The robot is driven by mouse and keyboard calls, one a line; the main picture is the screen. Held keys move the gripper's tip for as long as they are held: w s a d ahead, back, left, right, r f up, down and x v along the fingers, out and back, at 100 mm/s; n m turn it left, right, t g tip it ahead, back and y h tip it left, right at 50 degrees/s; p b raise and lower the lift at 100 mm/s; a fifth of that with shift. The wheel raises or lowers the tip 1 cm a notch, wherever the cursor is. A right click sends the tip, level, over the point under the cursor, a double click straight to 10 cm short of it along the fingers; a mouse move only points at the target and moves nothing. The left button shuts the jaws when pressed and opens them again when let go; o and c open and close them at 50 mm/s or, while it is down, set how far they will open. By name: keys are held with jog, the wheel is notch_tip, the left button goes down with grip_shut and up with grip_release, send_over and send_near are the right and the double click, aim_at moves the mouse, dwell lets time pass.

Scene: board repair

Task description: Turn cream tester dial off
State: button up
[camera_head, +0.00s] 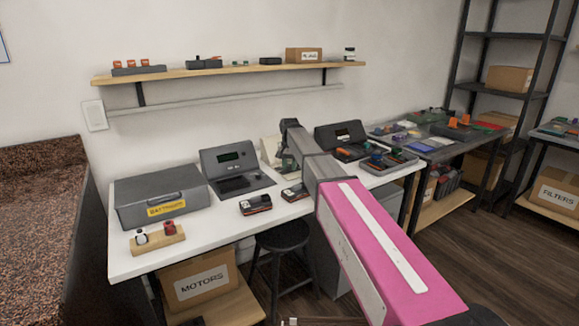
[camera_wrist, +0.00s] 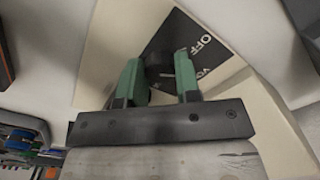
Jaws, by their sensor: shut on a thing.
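The cream tester (camera_wrist: 275,115) fills the middle and right of the wrist view. Its dark face panel (camera_wrist: 213,32) carries the word OFF and other lettering that is partly cut off. My gripper (camera_wrist: 160,68) has its green fingers on either side of the dark dial (camera_wrist: 160,60) on this panel and is shut on it. The fingers hide much of the dial, so its pointer setting cannot be read. In the head view, a small part of the cream tester (camera_head: 268,150) shows at the back of the white bench, behind my arm.
A grey batteries case (camera_head: 160,190) and a grey console with a screen (camera_head: 232,168) stand left of the tester on the white bench (camera_head: 215,225). A dark open case (camera_head: 342,137) stands to its right. A wall shelf (camera_head: 225,71) runs above.

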aim_at(289, 166)
jog(key=n, duration=0.5)
jog(key=shift+n, duration=0.4)
dwell(0.3)
jog(key=o, duration=0.9)
jog(key=shift+r, duration=0.1)
notch_tip(289, 166, up, 11)
jog(key=shift+f, duration=0.2)
